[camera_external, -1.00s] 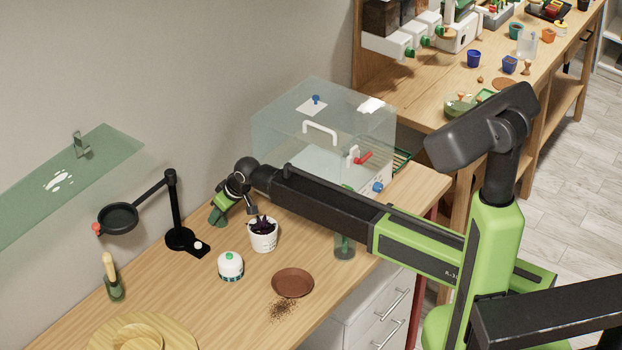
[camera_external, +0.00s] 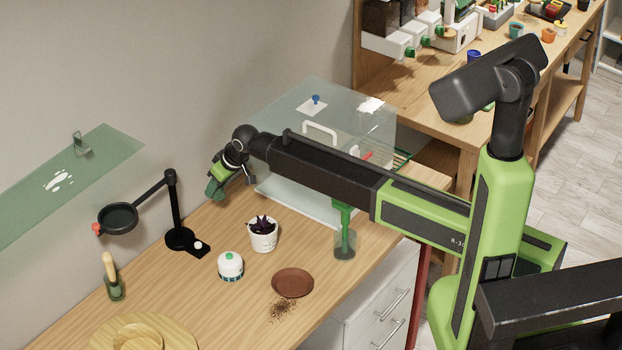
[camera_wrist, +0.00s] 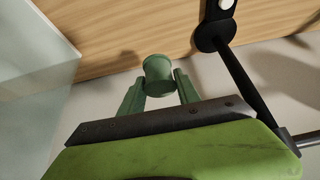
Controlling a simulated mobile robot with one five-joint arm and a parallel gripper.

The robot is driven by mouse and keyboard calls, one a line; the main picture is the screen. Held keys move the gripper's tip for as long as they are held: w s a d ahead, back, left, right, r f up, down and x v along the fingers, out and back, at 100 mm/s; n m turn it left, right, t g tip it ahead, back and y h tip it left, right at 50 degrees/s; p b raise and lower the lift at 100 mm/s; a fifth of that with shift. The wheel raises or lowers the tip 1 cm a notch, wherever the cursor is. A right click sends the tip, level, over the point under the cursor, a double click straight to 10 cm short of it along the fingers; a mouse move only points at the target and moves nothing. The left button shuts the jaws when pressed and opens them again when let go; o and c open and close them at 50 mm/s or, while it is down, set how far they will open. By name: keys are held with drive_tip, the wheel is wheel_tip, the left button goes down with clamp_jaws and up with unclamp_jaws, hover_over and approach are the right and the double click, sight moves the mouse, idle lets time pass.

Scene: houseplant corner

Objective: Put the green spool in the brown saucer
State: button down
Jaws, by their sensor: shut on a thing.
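The green spool (camera_wrist: 158,75) is between the two green fingers of my gripper (camera_wrist: 160,90) in the wrist view. My gripper is shut on it and holds it above the back of the table, near the wall. In the external view my gripper (camera_external: 216,184) is left of the clear box, and the spool cannot be told apart from the green fingers there. The brown saucer (camera_external: 293,283) lies on the table toward its front edge, to the right of and nearer than my gripper. It looks empty.
A white pot with a dark plant (camera_external: 263,236) and a white round jar (camera_external: 230,266) stand between gripper and saucer. A black magnifier stand (camera_external: 175,215) is to the left. A clear box (camera_external: 310,140) is behind. A glass with a green tool (camera_external: 345,243) stands right. Spilled soil (camera_external: 282,309) lies by the saucer.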

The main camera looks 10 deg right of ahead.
sight(289, 291)
drive_tip(key=shift+s+d+f, duration=0.1)
drive_tip(key=shift+s+d, duration=0.15)
drive_tip(key=s+d+n+g, duration=0.1)
drive_tip(key=s+d+n, duration=0.2)
drive_tip(key=s, duration=0.1)
drive_tip(key=s+d+n+g+y, duration=0.1)
drive_tip(key=s+d+n+g, duration=0.1)
drive_tip(key=s, duration=0.3)
drive_tip(key=s+d+n+g, duration=0.2)
drive_tip(key=s+d+n, duration=0.1)
drive_tip(key=s+n, duration=0.2)
drive_tip(key=shift+s+d+y, duration=0.1)
drive_tip(key=shift+d+y, duration=0.2)
drive_tip(key=shift+d, duration=0.1)
drive_tip(key=s+d+n+g+h, duration=0.1)
drive_tip(key=s+d+n+g, duration=0.1)
drive_tip(key=s+d+n, duration=0.35)
drive_tip(key=s+d+n+g+h, duration=0.2)
drive_tip(key=s+n, duration=0.4)
drive_tip(key=s, duration=0.2)
wheel_tip(289, 291, down, 10)
drive_tip(key=b, duration=1)
drive_tip(key=shift+d+r+p, duration=0.1)
drive_tip(key=shift+r+p, duration=0.2)
drive_tip(key=shift+r, duration=0.1)
drive_tip(key=shift+f, duration=0.2)
drive_tip(key=c, duration=0.9)
unclamp_jaws()
drive_tip(key=shift+r, duration=0.1)
drive_tip(key=shift+o, duration=0.2)
